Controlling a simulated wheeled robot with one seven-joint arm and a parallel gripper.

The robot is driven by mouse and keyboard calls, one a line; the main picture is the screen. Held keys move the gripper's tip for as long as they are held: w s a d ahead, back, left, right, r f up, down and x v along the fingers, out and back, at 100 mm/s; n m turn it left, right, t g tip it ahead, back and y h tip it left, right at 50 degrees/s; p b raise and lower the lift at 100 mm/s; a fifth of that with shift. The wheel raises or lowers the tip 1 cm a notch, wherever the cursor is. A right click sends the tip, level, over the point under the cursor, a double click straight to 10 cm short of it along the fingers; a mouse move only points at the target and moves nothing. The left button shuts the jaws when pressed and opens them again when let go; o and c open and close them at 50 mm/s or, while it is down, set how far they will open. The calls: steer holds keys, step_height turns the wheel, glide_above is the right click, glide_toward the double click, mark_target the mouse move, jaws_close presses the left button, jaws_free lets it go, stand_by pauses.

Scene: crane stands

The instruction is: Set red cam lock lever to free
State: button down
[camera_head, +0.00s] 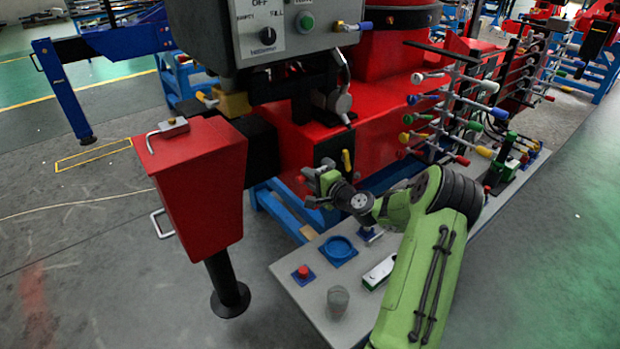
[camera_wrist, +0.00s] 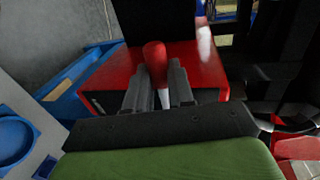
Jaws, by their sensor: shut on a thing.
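The red cam lock lever (camera_wrist: 155,60) shows in the wrist view as a red rounded grip on a pale stem. It stands nearly upright in the picture, between the two grey fingers of my gripper (camera_wrist: 160,88). The fingers are closed around the pale stem, below the red grip. Behind it is a red block (camera_wrist: 205,62) with a dark front. In the head view my gripper (camera_head: 318,187) is low in front of the red crane body. A small red tip (camera_head: 300,179) shows at its left side. The lever's foot and any free or lock marking are hidden.
A grey bench (camera_head: 300,287) below my arm carries a red button (camera_head: 303,271), a blue round dish (camera_head: 338,249) and a grey cup (camera_head: 338,300). A yellow lever (camera_head: 346,160) is just above my gripper. A rack of coloured levers (camera_head: 440,110) stands right.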

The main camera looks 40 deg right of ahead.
steer(key=shift+r, duration=0.15)
steer(key=c, duration=1)
jaws_free()
steer(key=shift+o, duration=0.2)
steer(key=s+r+b, duration=0.1)
steer(key=s+r, duration=0.2)
steer(key=s, duration=1.2)
steer(key=shift+s+d, duration=0.2)
steer(key=shift+d, duration=0.05)
